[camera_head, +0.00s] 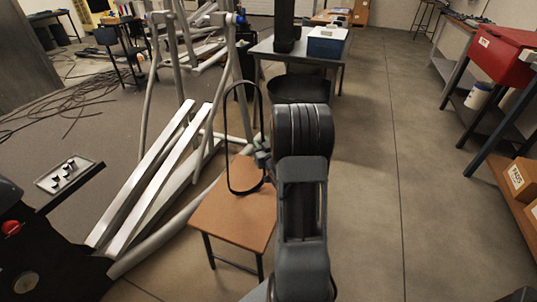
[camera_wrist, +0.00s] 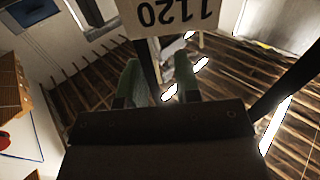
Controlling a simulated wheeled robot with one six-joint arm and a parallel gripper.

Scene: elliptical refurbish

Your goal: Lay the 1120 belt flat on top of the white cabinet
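The belt is a thin black loop (camera_head: 227,135), hanging upright in the air above a small wooden-topped stool in the head view. My gripper (camera_head: 263,158) holds it by its right side. In the wrist view a dark strand of the belt (camera_wrist: 148,62) runs between the green fingertips of my gripper (camera_wrist: 158,82). A pale tag marked 1120 (camera_wrist: 175,16) shows upside down just beyond the fingers. I cannot make out the white cabinet for certain in either view.
The stool (camera_head: 232,215) stands left of my arm. An elliptical frame with pale rails (camera_head: 150,175) fills the left. A grey table (camera_head: 345,52) with a blue box (camera_head: 327,42) stands behind. A red box (camera_head: 500,55) sits at right. The floor between is clear.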

